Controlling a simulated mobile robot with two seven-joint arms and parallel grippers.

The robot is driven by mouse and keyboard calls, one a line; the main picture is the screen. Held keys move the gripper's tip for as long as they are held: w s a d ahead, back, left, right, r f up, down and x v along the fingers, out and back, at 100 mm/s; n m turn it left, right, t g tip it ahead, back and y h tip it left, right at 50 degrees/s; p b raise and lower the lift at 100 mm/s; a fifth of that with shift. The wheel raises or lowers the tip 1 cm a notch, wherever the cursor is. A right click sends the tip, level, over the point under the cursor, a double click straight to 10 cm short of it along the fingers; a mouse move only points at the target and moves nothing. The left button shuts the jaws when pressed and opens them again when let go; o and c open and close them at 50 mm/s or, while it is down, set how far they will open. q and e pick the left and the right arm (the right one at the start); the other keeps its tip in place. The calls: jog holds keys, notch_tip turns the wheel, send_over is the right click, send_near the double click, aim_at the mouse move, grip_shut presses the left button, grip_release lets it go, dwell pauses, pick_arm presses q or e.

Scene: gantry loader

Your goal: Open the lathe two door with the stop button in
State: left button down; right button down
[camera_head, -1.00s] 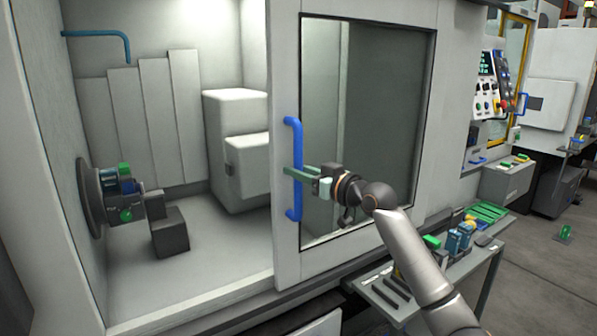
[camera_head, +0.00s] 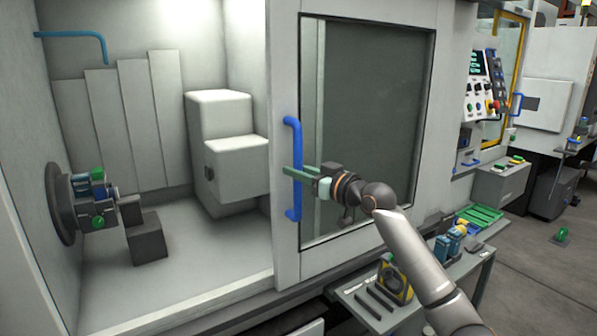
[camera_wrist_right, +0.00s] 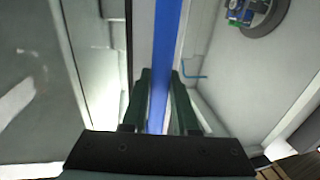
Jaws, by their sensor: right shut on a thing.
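The lathe door (camera_head: 366,130) is a pale panel with a dark window, slid to the right so the left part of the machine stands open. Its blue vertical handle (camera_head: 292,135) is on the door's left edge. My right gripper (camera_head: 294,173) is shut on the handle; in the right wrist view its green fingers (camera_wrist_right: 160,98) lie on both sides of the blue bar (camera_wrist_right: 166,50). The control panel (camera_head: 484,88) with a red button (camera_head: 496,104) is on the machine front at the right; whether the button is in is too small to tell. My left gripper is not in view.
Inside the open machine are a chuck (camera_head: 75,200) at the left and a white block-shaped housing (camera_head: 222,145). A grey side table (camera_head: 345,292) with several parts stands below the door, under my right arm.

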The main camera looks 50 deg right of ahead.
jog(key=shift+r, duration=0.15)
jog(key=c, duration=0.7)
grip_release()
jog(key=shift+s+a+b, duration=0.15)
jog(key=shift+s+b, duration=0.7)
jog(key=shift+s, duration=2.3)
jog(key=shift+s+a+b, duration=0.15)
jog(key=shift+s+b, duration=0.65)
jog(key=shift+s, duration=2.3)
jog(key=shift+f, duration=0.2)
